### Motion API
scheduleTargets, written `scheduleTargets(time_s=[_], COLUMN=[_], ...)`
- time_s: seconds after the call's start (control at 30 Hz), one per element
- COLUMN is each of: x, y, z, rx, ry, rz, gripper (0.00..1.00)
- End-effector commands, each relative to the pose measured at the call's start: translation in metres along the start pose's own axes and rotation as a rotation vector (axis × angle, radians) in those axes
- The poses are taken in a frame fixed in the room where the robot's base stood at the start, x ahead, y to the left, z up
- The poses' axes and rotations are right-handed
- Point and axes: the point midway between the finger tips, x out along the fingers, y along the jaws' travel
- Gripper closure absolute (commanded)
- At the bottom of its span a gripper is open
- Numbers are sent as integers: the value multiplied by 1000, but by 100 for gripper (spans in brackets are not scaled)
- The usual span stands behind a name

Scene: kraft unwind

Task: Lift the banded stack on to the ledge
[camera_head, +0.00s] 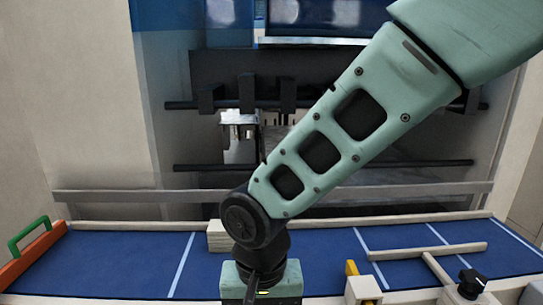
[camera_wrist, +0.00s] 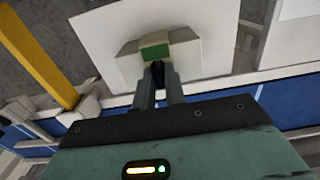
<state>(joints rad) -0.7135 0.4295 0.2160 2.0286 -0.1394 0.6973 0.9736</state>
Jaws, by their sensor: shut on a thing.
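My gripper (camera_wrist: 157,76) is shut on a pale block with a green patch (camera_wrist: 154,52), which I take to be the banded stack. A white flat sheet or board (camera_wrist: 105,40) shows around and behind the block; I cannot tell whether it touches it. In the head view, my wrist hangs at the bottom centre; the fingers and the held block are out of sight there. I cannot tell which surface is the ledge.
A blue surface (camera_head: 130,262) with white lines spans the front. A cream block (camera_head: 217,237) sits at its back, beside my wrist. An orange piece with a green handle (camera_head: 28,236) stands left. A yellow part (camera_head: 352,268) and a black knob (camera_head: 472,281) stand at the right front.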

Motion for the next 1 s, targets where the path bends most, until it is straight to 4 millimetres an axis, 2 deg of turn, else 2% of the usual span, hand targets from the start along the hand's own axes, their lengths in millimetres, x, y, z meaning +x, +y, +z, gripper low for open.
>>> scheduleTargets(time_s=[1.0], x=[5], y=[0], z=[0], rx=[0], ry=[0], rz=[0], gripper=[100])
